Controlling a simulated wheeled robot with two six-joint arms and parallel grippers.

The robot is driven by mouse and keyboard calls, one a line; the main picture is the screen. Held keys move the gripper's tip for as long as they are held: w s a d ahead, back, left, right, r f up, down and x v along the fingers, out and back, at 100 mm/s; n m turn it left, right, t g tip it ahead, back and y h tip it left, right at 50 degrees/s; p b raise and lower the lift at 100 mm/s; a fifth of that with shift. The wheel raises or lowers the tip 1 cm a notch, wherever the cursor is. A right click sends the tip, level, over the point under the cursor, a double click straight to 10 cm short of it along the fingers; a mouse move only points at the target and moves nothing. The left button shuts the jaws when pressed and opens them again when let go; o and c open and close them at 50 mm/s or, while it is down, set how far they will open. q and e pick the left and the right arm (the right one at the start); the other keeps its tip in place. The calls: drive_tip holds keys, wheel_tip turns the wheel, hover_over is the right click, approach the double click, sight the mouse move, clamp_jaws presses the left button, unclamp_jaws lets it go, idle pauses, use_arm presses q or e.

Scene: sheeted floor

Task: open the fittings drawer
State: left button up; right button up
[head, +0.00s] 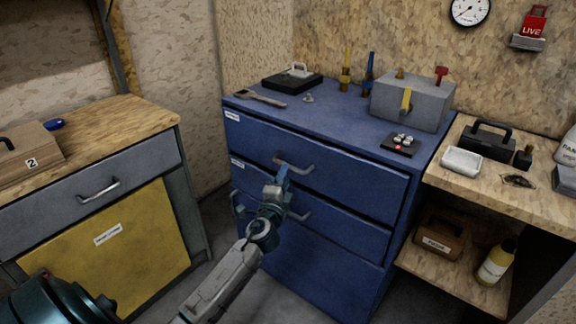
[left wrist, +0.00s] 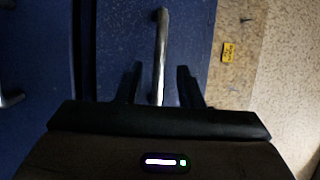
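A blue drawer cabinet (head: 330,255) stands in the middle of the head view, with drawers stacked one above another. White labels sit at the left of the top drawer (head: 340,172) and the drawer below; they are too small to read, so I cannot tell which says fittings. Both drawers look shut. My left gripper (head: 281,172) is at the top drawer's metal handle (head: 302,168). In the left wrist view the handle bar (left wrist: 161,45) runs between the two open fingers (left wrist: 159,88), with a gap on each side. My right gripper is not in view.
Left stands a bench (head: 135,115) with a grey drawer and yellow door. A shelf unit (head: 540,200) with a bottle (head: 495,262) stands right. Floor shows between bench and cabinet.

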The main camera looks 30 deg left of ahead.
use_arm(q)
drive_tip(key=x, duration=0.5)
clamp_jaws()
